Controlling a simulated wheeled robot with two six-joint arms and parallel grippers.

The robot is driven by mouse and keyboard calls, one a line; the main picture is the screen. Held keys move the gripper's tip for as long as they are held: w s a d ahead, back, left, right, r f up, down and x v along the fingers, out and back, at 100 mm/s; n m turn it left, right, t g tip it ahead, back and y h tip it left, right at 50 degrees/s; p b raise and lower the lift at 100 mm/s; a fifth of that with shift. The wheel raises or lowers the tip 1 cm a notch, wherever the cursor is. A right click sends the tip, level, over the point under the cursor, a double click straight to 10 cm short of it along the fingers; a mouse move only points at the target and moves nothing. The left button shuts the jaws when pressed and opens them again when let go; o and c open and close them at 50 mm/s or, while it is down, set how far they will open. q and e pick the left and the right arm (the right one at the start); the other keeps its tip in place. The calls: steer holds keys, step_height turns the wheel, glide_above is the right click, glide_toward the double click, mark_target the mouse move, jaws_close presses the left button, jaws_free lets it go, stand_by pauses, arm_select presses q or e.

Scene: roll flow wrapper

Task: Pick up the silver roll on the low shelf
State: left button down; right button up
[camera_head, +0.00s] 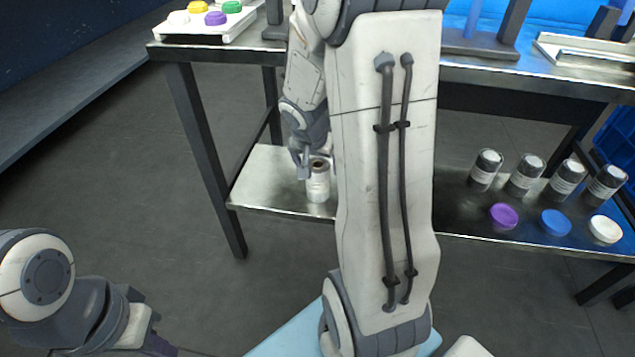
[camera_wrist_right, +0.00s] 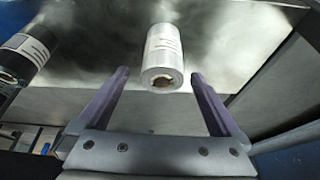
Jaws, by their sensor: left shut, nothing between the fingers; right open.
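The silver roll (camera_head: 318,186) stands upright on the low shelf (camera_head: 262,185), its hollow brown core showing at the top. It also shows in the right wrist view (camera_wrist_right: 163,52), ahead of and between the finger lines. My right gripper (camera_head: 303,168) is open beside the roll's top in the head view. In its wrist view the two purple fingers (camera_wrist_right: 160,76) are spread wide with the roll's near end between their tips. I cannot tell whether they touch it. My left gripper (camera_head: 162,346) is shut and empty, low at the left, partly cut off by the frame edge.
Several grey labelled cylinders (camera_head: 487,168) and purple, blue and white discs (camera_head: 504,215) are on the shelf's right. The upper tabletop (camera_head: 480,68) overhangs. My right arm hides the shelf's middle.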

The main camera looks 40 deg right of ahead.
steer(key=b+x, duration=0.5)
steer(key=x, duration=0.4)
steer(key=shift+w+a+f, duration=0.1)
steer(key=shift+w+f, duration=0.1)
steer(key=shift+r, duration=0.1)
steer(key=c, duration=1.4)
jaws_close()
steer(key=shift+r, duration=0.1)
